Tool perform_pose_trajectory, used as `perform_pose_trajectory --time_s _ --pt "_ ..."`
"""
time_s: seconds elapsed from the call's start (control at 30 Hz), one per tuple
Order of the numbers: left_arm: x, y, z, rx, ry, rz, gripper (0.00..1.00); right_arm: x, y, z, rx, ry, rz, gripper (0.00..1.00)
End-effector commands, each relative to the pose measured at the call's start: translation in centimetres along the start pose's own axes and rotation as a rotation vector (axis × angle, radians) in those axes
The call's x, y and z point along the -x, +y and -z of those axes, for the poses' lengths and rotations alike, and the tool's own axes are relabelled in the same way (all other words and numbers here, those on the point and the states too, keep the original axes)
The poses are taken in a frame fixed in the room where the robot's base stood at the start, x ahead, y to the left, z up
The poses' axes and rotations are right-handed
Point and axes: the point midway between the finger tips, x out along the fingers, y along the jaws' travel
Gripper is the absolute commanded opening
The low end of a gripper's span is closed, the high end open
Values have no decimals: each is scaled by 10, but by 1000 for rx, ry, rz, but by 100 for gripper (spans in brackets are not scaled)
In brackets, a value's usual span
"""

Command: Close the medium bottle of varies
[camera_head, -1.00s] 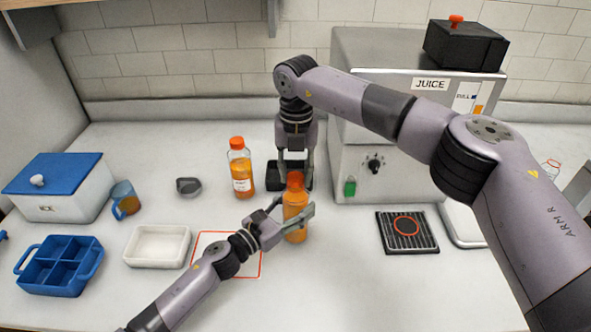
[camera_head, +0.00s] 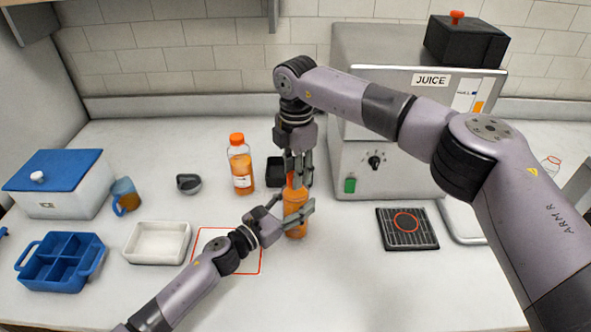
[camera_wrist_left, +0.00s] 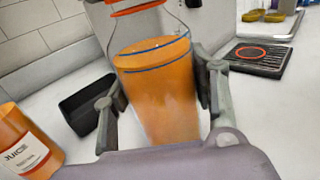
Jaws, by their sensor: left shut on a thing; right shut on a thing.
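The bottle of orange juice (camera_head: 295,213) stands upright on the counter in front of the juicer; in the left wrist view it is a clear bottle (camera_wrist_left: 160,85) filled with orange juice. My left gripper (camera_head: 296,211) is shut around its body from the left, with a finger on each side in the left wrist view. My right gripper (camera_head: 299,178) points down from above and is shut on the orange cap (camera_head: 290,180) at the bottle's top. The fingers partly hide the cap, and I cannot tell how tightly it sits.
Another capped juice bottle (camera_head: 241,166) stands just to the left. The juicer (camera_head: 400,165) is behind on the right, with a black drip grate (camera_head: 407,241) before it. A black tray (camera_head: 275,170), a white tray (camera_head: 158,243) and a blue divided caddy (camera_head: 60,262) are also on the counter.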

Motion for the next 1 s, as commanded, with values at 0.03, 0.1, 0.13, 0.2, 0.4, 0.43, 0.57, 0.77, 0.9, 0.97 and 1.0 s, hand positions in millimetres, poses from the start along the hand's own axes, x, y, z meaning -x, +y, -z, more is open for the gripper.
perform_pose_trajectory --time_s 0.03,0.1,0.13,0.2,0.4,0.43,0.57,0.77,0.9,0.97,1.0 --pt "0 0 0 -1 1 -1 0 1 0 -1 -98 -2 -2 24" --pt "0 0 0 -1 1 0 0 1 0 -1 -245 -4 -3 24" --pt "0 0 0 -1 1 0 0 1 0 -1 -307 -5 -3 24" --pt "0 0 0 -1 1 0 0 0 0 -1 -453 -6 -3 24" --pt "0 0 0 -1 1 0 0 0 1 0 -832 -10 -5 24" --pt "0 0 0 -1 1 0 0 0 1 -1 -874 -10 -5 24" --pt "0 0 0 -1 1 0 0 0 1 -1 -998 -11 -5 24" --pt "0 0 0 -1 1 0 0 0 1 -1 -1033 -12 -5 24" --pt "0 0 0 -1 1 0 0 0 1 -1 -1032 -12 -6 24" --pt "0 0 0 -1 1 0 0 0 1 -1 -1032 -11 -6 35" --pt "0 0 0 -1 1 0 0 0 1 -1 -1031 -11 -5 37"
